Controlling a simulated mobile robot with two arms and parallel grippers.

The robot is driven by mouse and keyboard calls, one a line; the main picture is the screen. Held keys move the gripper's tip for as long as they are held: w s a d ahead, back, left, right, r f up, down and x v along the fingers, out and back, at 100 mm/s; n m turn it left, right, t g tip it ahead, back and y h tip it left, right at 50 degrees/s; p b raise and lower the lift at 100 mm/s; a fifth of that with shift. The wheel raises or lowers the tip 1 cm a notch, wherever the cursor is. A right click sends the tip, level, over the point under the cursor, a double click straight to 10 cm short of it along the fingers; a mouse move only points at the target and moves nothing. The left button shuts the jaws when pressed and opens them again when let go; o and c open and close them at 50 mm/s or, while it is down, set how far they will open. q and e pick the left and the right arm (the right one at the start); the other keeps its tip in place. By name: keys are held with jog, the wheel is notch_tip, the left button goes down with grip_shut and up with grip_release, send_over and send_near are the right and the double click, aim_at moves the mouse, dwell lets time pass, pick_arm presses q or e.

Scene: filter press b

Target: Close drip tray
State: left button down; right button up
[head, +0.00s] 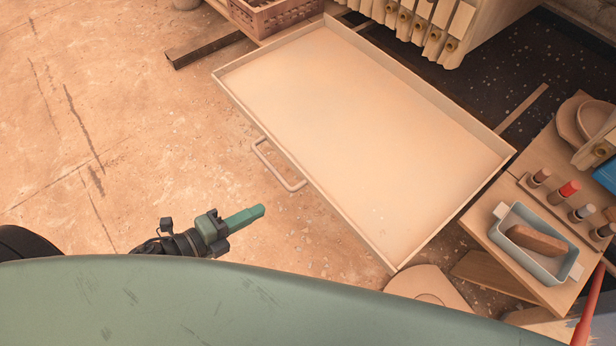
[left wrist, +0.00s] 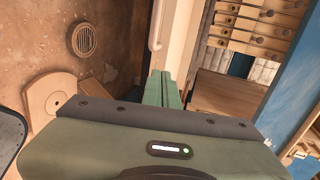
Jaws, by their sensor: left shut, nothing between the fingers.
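The drip tray (head: 360,130) is a wide, shallow, pale tray, pulled out from under the filter press and empty. Its looped handle (head: 277,166) is on the left front side in the head view. My left gripper (head: 262,209) is shut and empty, apart from the tray and its handle, to the lower left of the handle in the head view. In the left wrist view, the shut green fingers (left wrist: 163,76) point toward a pale edge with a handle bar (left wrist: 155,25). My right gripper is not in view.
A side table (head: 545,215) at the right holds a blue bin (head: 535,243) with a brown block and several bottles. A brown crate (head: 275,12) stands behind the tray. Press plates (head: 425,25) hang at the back. The floor on the left is mostly clear.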

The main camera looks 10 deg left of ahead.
aim_at(309, 182)
pick_arm(q)
jog(key=p+x, duration=0.1)
jog(key=x, duration=0.3)
jog(key=p+x, duration=0.1)
jog(key=x, duration=0.4)
jog(key=r+x, duration=0.1)
jog(key=x, duration=0.3)
jog(key=shift+w+d+f+p, duration=0.1)
jog(key=shift+w+d+p, duration=0.15)
jog(key=shift+p, duration=0.15)
